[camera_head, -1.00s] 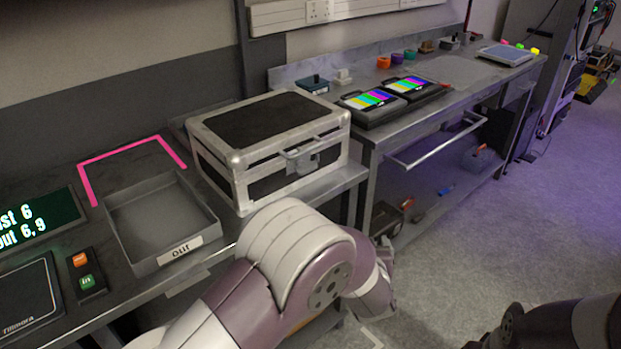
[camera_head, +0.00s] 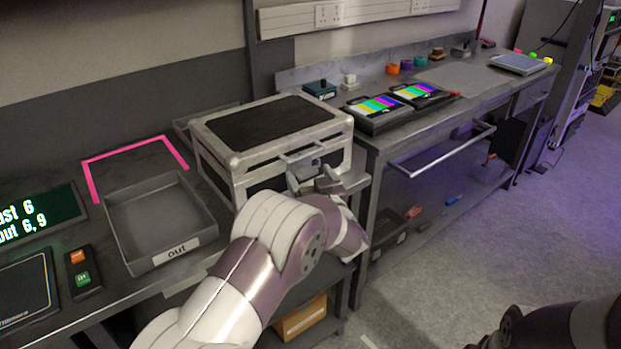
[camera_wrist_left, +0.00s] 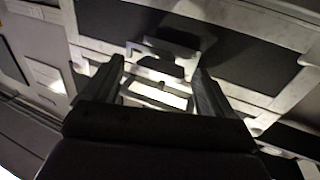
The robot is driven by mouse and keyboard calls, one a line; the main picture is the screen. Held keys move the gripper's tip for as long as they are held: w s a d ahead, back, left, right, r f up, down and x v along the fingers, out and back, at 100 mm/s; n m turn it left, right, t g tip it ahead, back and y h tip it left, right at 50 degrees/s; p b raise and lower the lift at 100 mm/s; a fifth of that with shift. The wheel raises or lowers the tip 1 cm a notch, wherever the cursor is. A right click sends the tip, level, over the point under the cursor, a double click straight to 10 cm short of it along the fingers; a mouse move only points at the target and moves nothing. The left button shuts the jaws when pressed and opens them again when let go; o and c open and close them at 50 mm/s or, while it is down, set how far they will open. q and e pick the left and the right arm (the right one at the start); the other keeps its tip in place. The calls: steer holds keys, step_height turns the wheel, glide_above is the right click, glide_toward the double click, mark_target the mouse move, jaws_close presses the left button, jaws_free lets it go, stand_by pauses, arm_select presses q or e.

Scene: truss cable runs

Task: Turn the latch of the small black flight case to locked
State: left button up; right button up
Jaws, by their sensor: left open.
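The small black flight case (camera_head: 270,130) has silver edges and stands shut on the left bench. In the left wrist view the silver latch plate (camera_wrist_left: 160,62) shows just beyond the fingers. I cannot tell from the frames which way the latch is turned. My left gripper (camera_head: 312,183) is open in front of the latch, and its fingers (camera_wrist_left: 160,88) stand either side of it in the wrist view. Whether they touch it is unclear. My right gripper is not in view.
A grey tray marked "out" (camera_head: 158,225) sits left of the case, beside a pink tape corner (camera_head: 135,150). A button box (camera_head: 82,272) and a display (camera_head: 40,222) are further left. Two units with colour bars (camera_head: 375,108) lie on the right bench. Clear floor lies at the right.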

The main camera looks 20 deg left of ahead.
arm_select(q)
steer(key=c, duration=1.1)
steer(key=shift+f+n+b, duration=0.25)
steer(key=shift+n+b, duration=0.05)
steer(key=shift+b, duration=0.4)
steer(key=shift+o, duration=0.2)
steer(key=n+y+b, duration=0.2)
steer(key=n+b, duration=0.3)
steer(key=b, duration=0.1)
steer(key=n+y+b, duration=0.1)
steer(key=n+b, duration=0.5)
steer(key=b, duration=0.1)
steer(key=f+n+y+b, duration=0.1)
steer(key=n+y+b, duration=0.1)
steer(key=n+b, duration=0.4)
steer(key=shift+w+y+b, duration=0.15)
steer(key=shift+y+b, duration=0.15)
steer(key=shift+b, duration=0.1)
steer(key=shift+d+r+n+g+y+b, duration=0.1)
steer(key=shift+n+g+y+b, duration=0.4)
steer(key=shift+n, duration=0.45)
steer(key=shift+r+n+g+y+b, duration=0.15)
steer(key=shift+n+g+b, duration=0.25)
steer(key=shift+n+b, duration=0.4)
steer(key=shift+n, duration=0.35)
